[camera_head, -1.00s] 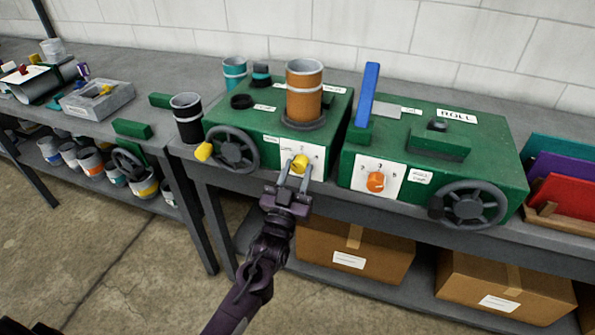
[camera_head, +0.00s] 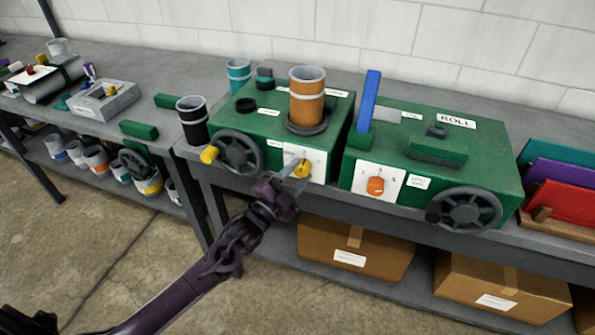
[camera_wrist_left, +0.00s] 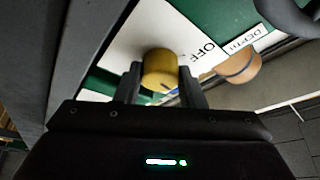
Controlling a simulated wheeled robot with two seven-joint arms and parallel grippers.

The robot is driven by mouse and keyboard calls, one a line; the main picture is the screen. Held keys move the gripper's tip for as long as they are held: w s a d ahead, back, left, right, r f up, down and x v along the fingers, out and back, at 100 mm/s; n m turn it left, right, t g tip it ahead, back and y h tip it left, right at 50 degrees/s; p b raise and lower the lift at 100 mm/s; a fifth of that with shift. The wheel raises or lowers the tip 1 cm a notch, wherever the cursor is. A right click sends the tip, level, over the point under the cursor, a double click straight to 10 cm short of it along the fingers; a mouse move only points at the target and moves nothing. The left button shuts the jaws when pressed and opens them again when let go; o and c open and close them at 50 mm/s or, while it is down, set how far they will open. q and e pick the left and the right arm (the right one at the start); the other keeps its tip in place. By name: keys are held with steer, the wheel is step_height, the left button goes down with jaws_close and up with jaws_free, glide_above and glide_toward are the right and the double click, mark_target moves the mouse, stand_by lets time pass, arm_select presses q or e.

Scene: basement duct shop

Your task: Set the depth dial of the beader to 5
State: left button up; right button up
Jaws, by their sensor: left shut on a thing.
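The beader (camera_head: 262,122) is a green machine with an orange cylinder on top. Its yellow depth dial (camera_head: 303,170) sits on a white scale plate (camera_head: 318,160) on the front face. My left gripper (camera_head: 298,174) is shut on the dial, tilted, its arm reaching in from the lower left. In the left wrist view the dial (camera_wrist_left: 160,66) lies between the two fingers (camera_wrist_left: 159,84). The plate there reads OFF, with a DEPTH label (camera_wrist_left: 243,40) beside it. A dark mark shows on the dial's lower edge; the number it points to is not readable. My right gripper is not in view.
A handwheel (camera_head: 236,153) with a yellow handle (camera_head: 209,154) is left of the dial. A second green machine (camera_head: 480,150), labelled ROLL, with an orange dial (camera_head: 375,186), stands to the right. Cardboard boxes (camera_head: 325,258) sit on the shelf below. Floor in front is clear.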

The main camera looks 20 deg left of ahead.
arm_select(q)
steer(key=m, duration=0.2)
steer(key=m+g+p, duration=0.1)
steer(key=m, duration=0.1)
steer(key=m+g+p, duration=0.1)
steer(key=m, duration=0.1)
steer(key=shift+a+r, duration=0.1)
steer(key=shift+r, duration=0.2)
steer(key=shift+m+g+p, duration=0.75)
steer(key=shift+m+g, duration=0.05)
steer(key=shift+m, duration=1.1)
steer(key=o, duration=1)
steer(key=shift+s+a, duration=0.1)
steer(key=shift+s, duration=0.25)
steer(key=b+v, duration=0.1)
steer(key=v, duration=0.6)
steer(key=shift+r, duration=0.15)
